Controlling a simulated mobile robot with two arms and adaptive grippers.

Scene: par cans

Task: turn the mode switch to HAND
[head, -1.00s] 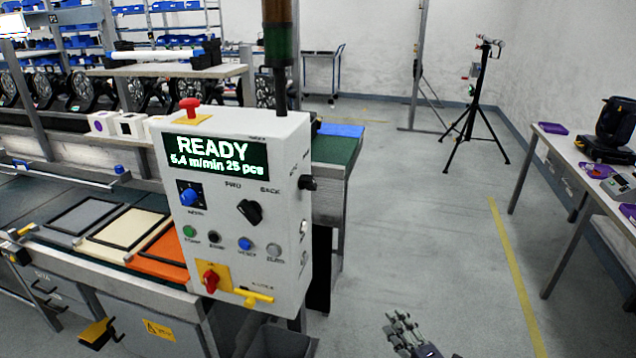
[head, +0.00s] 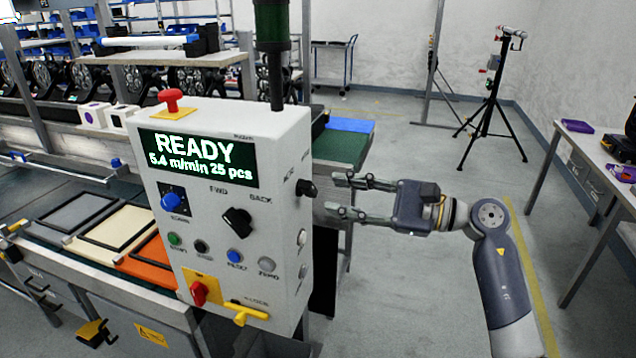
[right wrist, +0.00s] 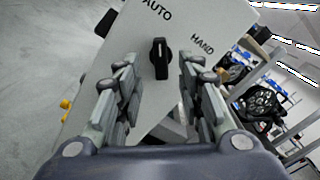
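The mode switch is a black knob (head: 307,188) on the right side face of the white control box (head: 292,135). In the right wrist view the knob (right wrist: 160,58) stands between the labels, its long grip lined up towards AUTO, with HAND to its right. My right gripper (head: 338,195) is open and empty, fingers pointing at the knob from the right, a short gap away. In the right wrist view its two fingers (right wrist: 160,78) lie either side of the knob, apart from it. My left gripper is not in view.
The box front has a READY display (head: 195,158), a black FWD/BACK knob (head: 237,221), a blue knob (head: 171,201), several buttons, a red emergency button (head: 171,100) on top and a yellow-handled lock (head: 246,313). The floor to the right is clear up to a side table (head: 590,180).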

